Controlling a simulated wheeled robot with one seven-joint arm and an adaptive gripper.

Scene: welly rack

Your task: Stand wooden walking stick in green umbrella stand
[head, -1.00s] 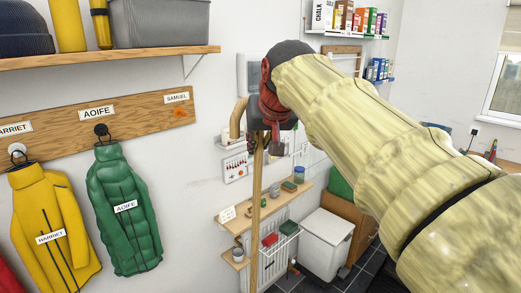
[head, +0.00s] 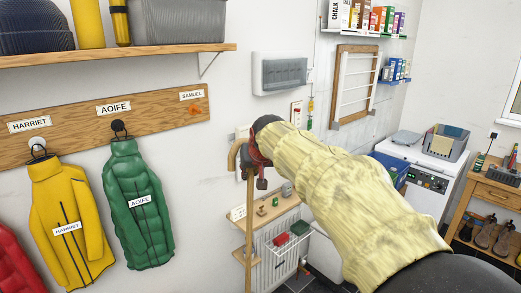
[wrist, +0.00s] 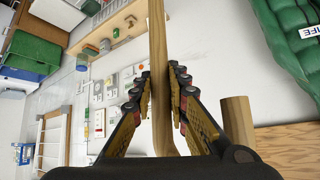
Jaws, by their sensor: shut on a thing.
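The wooden walking stick (head: 249,215) hangs roughly upright in the head view, its curved handle at the top and its lower end cut off by the bottom of the frame. My gripper (head: 256,178) is at the stick just below the handle. In the wrist view, my gripper (wrist: 162,90) has its two fingers on either side of the stick's shaft (wrist: 157,45), and the handle end (wrist: 237,122) shows at the right. My gripper is shut on the stick. The green umbrella stand does not show in either view.
A yellow coat (head: 70,215) and a green coat (head: 138,205) hang on the peg board (head: 75,137) at the left. A small wooden shelf (head: 285,210) and a white radiator (head: 275,265) are behind the stick. A white appliance (head: 425,185) stands at the right.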

